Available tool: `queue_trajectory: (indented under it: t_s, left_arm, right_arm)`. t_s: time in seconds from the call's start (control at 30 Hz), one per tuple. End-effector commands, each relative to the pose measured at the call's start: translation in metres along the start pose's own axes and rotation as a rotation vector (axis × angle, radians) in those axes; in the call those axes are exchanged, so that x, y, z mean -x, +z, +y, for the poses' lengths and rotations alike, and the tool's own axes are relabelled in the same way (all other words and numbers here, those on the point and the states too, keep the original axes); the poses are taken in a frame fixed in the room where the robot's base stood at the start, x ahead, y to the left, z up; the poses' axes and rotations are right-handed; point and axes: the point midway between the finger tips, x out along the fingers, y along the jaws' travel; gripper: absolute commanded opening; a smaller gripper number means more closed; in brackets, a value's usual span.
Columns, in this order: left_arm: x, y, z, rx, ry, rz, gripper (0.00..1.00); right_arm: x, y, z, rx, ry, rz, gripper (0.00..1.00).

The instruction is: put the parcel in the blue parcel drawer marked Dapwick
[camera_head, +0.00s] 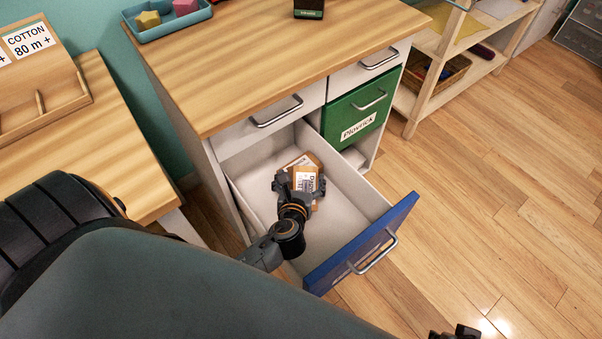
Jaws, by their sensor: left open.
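The blue drawer (400,214) is pulled out of the wooden-topped cabinet, and its white inside shows. The writing on its front is too slanted to read from here. The brown parcel (307,177) lies inside the drawer toward the back, with a white label on top that appears to start with "D". My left gripper (301,184) reaches down into the drawer and is open, with its fingers on either side of the parcel. Part of the parcel is hidden by the gripper. A small dark piece at the bottom right edge seems to be my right gripper (457,332), mostly cut off.
A shut green drawer (357,113) marked "Plavrick" sits to the right, above the open one's level. A teal tray (167,17) stands on the cabinet top. A wooden shelf (440,70) with a basket is at the right. The floor on the right is clear.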

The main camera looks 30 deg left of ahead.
Motion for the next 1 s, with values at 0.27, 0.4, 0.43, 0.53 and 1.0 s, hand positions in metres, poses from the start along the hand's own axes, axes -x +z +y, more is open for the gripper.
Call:
queue_trajectory:
  t_s: [0.27, 0.4, 0.43, 0.53, 1.0]
  left_arm:
    - [0.047, 0.000, 0.000, 0.001, -0.001, 0.005, 0.90]
    - [0.064, -0.001, 0.000, 0.000, 0.000, 0.004, 0.90]
    - [0.066, -0.001, 0.000, 0.000, 0.000, 0.003, 0.90]
    - [0.070, -0.001, 0.000, 0.001, 0.000, 0.002, 0.90]
    - [0.070, -0.001, 0.000, 0.001, 0.000, 0.002, 0.90]
  right_arm:
    - [-0.040, 0.009, -0.002, 0.003, -0.005, -0.029, 0.19]
    - [-0.053, 0.013, -0.003, 0.004, -0.006, -0.035, 0.19]
    - [-0.055, 0.014, -0.003, 0.004, -0.006, -0.036, 0.19]
    - [-0.058, 0.015, -0.003, 0.005, -0.006, -0.035, 0.19]
    - [-0.059, 0.015, -0.003, 0.004, -0.006, -0.035, 0.19]
